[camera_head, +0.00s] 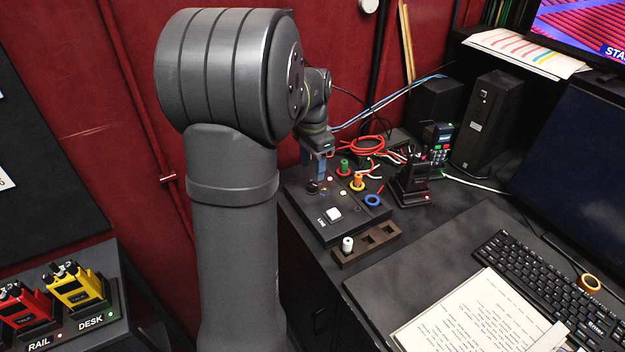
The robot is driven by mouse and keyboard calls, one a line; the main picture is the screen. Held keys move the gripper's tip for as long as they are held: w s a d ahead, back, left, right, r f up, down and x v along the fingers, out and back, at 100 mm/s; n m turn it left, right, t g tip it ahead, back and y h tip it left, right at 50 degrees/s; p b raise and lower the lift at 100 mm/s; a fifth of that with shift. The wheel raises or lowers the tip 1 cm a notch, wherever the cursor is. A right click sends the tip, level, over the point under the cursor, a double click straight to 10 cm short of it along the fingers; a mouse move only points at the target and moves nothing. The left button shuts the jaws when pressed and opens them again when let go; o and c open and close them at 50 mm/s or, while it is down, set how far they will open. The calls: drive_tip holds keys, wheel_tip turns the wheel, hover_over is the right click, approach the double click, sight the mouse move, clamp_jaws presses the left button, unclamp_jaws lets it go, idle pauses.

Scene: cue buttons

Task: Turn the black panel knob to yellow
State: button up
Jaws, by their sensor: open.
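The black panel (310,222) lies on the dark desk, with a white square button (334,215) near its front. A small dark knob (312,187) sits near its left edge, right below my gripper. My gripper (316,174) points down over the knob with its blue fingers open. The fingertips are at or just above the knob; I cannot tell if they touch it. The knob's pointer and any yellow mark beside it are too small or hidden to read.
On the panel stand a green peg (343,167) and an orange-yellow peg (357,182); a blue ring (372,200) lies at its right. A brown tray (376,246) with a white peg (347,244) is in front.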

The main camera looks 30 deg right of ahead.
sight(312, 184)
drive_tip(key=shift+f, duration=2.8)
drive_tip(key=c, duration=1)
drive_tip(key=shift+n, duration=0.5)
drive_tip(key=n, duration=0.2)
drive_tip(key=shift+n, duration=2.3)
